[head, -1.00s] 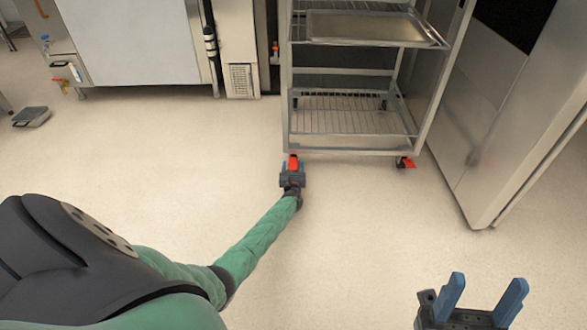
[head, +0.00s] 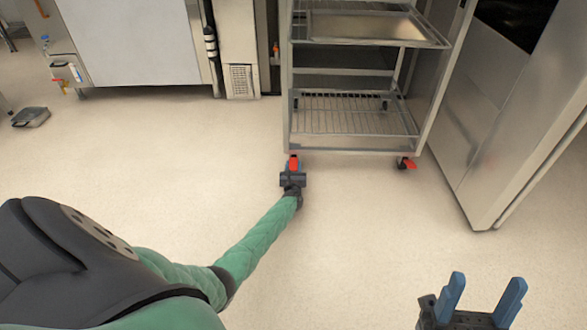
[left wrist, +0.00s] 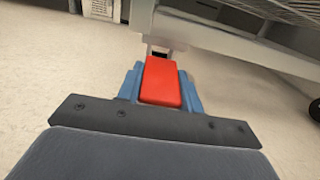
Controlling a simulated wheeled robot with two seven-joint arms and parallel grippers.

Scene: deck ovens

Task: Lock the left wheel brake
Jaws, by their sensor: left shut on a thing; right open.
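The rack trolley (head: 350,152) stands on the floor at the upper middle of the head view. Its left front wheel has a red brake pedal (head: 294,163), which also shows in the left wrist view (left wrist: 161,82). My left gripper (head: 293,168) is at that wheel, and its blue fingers (left wrist: 160,90) are shut on the red pedal, one on each side. The wheel behind the pedal is mostly hidden. The right front wheel has another red pedal (head: 406,163). My right gripper (head: 481,302) is open and empty at the lower right, well away from the trolley.
A tall steel cabinet (head: 510,120) stands right of the trolley. A steel unit (head: 130,45) is at the upper left, with a small grey scale-like object (head: 30,117) on the floor. The floor (head: 370,220) before the trolley is clear.

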